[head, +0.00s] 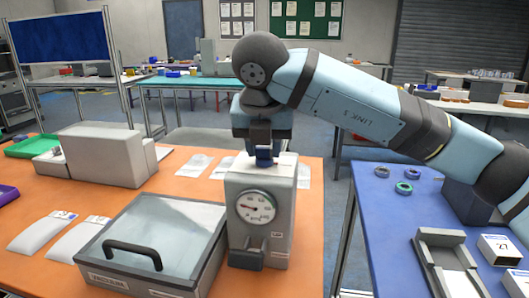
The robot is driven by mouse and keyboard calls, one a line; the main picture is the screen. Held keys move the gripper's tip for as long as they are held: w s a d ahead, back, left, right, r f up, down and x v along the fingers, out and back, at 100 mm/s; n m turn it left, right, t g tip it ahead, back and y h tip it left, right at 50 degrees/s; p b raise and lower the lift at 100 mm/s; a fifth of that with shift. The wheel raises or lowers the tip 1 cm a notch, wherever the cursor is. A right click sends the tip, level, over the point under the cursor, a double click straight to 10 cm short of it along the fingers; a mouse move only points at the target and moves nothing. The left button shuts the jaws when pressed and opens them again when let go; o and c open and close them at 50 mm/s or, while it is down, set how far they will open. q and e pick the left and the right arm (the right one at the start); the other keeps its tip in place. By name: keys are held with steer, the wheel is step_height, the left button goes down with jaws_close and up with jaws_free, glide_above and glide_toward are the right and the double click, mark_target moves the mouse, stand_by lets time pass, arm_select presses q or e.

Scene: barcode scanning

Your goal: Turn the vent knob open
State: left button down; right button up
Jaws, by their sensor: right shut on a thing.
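A grey box-shaped unit (288,206) stands upright on the orange table, with a round white dial gauge (256,207) on its front. The gauge has a red needle pointing left. My right gripper (264,150) points straight down over the unit's top and is shut on the vent knob there. The knob is mostly hidden by the jaws; only a small blue part (264,161) shows at the fingertips, and I cannot tell its turn angle. A vacuum chamber (190,279) with a clear lid (165,225) and black handle sits left of the unit, lid down. My left gripper is not in view.
White packets (42,232) lie on the orange table (190,137) left of the chamber. A large grey box (104,157) and a green tray (32,146) stand behind. The blue table (385,222) at right holds small rings, a grey holder (447,263) and a white box (499,250).

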steer(key=shift+m, duration=0.6)
steer(key=shift+h+b, duration=0.3)
steer(key=o, duration=0.9)
steer(key=shift+r, duration=0.15)
steer(key=p+v, duration=0.2)
steer(key=v, duration=1.1)
steer(key=shift+r, duration=0.3)
